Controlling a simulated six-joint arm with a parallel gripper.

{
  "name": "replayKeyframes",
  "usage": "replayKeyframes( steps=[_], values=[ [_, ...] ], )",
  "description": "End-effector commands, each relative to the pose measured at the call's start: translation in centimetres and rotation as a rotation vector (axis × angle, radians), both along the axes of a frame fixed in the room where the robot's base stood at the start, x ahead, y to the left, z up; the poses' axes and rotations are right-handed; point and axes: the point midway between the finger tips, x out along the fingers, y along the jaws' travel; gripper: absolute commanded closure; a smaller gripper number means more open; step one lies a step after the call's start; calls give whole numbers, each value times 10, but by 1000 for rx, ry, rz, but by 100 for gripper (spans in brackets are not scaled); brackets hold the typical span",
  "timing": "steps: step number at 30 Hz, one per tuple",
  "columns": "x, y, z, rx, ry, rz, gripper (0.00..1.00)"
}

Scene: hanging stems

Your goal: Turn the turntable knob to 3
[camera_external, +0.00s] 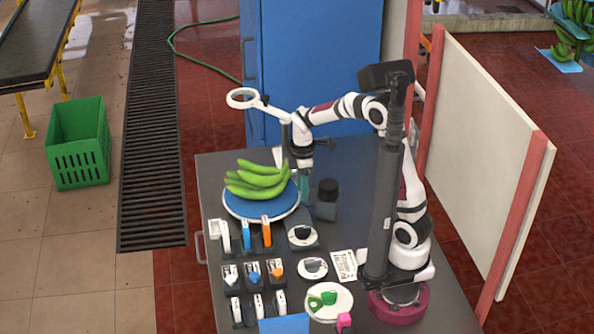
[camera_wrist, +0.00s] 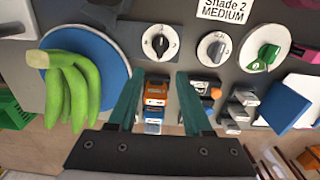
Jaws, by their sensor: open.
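The turntable (camera_external: 240,207) is a blue disc with a white rim and a bunch of green bananas (camera_external: 256,178) on it; it shows at the left in the wrist view (camera_wrist: 112,62). The dial closest to it, with a black knob (camera_wrist: 159,43), sits on a white plate; it also shows in the external view (camera_external: 302,234). I cannot tell which mark its pointer is at. My gripper (camera_wrist: 157,78) has its teal fingers apart, with nothing held between them. In the external view my gripper (camera_external: 304,187) is above the table, right of the turntable.
A grey-knobbed dial (camera_wrist: 213,48) and a green-knobbed dial (camera_wrist: 262,57) stand in the same row. Several small tools (camera_external: 250,235) sit in holders in front of the turntable. A dark jar (camera_external: 327,200) stands behind the dials. A blue block (camera_external: 284,324) is at the front.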

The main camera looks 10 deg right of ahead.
Motion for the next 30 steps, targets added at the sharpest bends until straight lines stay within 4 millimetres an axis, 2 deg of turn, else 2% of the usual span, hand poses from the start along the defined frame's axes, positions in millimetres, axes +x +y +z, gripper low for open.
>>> replayKeyframes(
  steps=[9, 12, 15, 19, 27, 30],
  values=[
    [-2, -2, -93, -3, 7, -8, 50],
    [-2, -3, -117, -3, 7, -9, 50],
    [-1, -2, -132, -1, 5, -9, 50],
    [-1, -2, -141, 0, 3, -10, 50],
    [-1, -2, -143, 0, 2, -10, 50],
    [-1, -2, -143, 0, 2, -10, 68]
  ],
)
